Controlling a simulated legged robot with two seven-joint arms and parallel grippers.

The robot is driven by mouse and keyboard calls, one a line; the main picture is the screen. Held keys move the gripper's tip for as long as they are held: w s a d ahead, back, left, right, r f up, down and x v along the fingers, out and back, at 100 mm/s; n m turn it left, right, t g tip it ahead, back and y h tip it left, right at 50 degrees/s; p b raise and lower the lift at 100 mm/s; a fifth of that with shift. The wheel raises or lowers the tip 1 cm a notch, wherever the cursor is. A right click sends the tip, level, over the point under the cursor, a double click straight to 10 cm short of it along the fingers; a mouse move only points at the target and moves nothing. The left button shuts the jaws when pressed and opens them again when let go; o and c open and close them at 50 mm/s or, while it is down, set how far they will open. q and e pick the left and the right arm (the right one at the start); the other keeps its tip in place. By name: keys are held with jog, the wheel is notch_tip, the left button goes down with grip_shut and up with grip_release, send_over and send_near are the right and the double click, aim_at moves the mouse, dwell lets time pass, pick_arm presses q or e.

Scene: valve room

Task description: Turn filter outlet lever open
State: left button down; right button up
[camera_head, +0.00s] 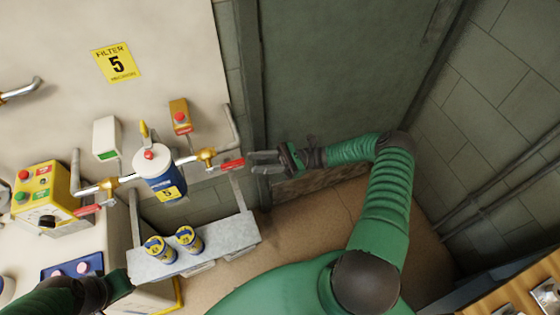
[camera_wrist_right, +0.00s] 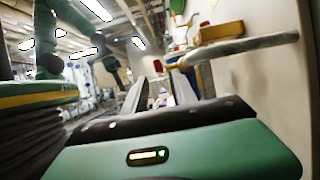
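The blue and white filter (camera_head: 160,175) stands upright on the wall piping, marked 5. A red lever (camera_head: 232,164) sits on the brass valve (camera_head: 206,156) right of the filter and points right along the pipe. My right gripper (camera_head: 252,162) is just right of this lever's tip, fingers apart and nothing visible between them. In the wrist view, the two fingers (camera_wrist_right: 160,88) also show a gap, with a small red patch (camera_wrist_right: 158,66) near their tips. Contact with the lever cannot be told. My left arm shows at bottom left, its fingers not clear.
Another red lever (camera_head: 88,209) is on the left pipe. A grey shelf (camera_head: 230,235) below the filter holds two small cans (camera_head: 188,238). A yellow control box (camera_head: 42,192) is at left. A bent pipe (camera_head: 234,128) rises beside the door frame.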

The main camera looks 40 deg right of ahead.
jog(key=b+v, duration=0.2)
jog(key=v, duration=0.8)
jog(key=shift+a, duration=0.1)
jog(key=s+a+r+n+g+h+p, duration=0.1)
jog(key=s+a+n+g+h+p, duration=0.3)
jog(key=a+n+g+h, duration=0.8)
jog(key=s+a+r+n+t+h+p, duration=0.1)
jog(key=s+r+n+t+h+p, duration=0.3)
jog(key=r+n+t+h, duration=0.4)
notch_tip(320, 180, up, 3)
jog(key=shift+a+f+n+h, duration=0.1)
jog(key=shift+a+n+h, duration=0.25)
jog(key=shift+n+h, duration=0.4)
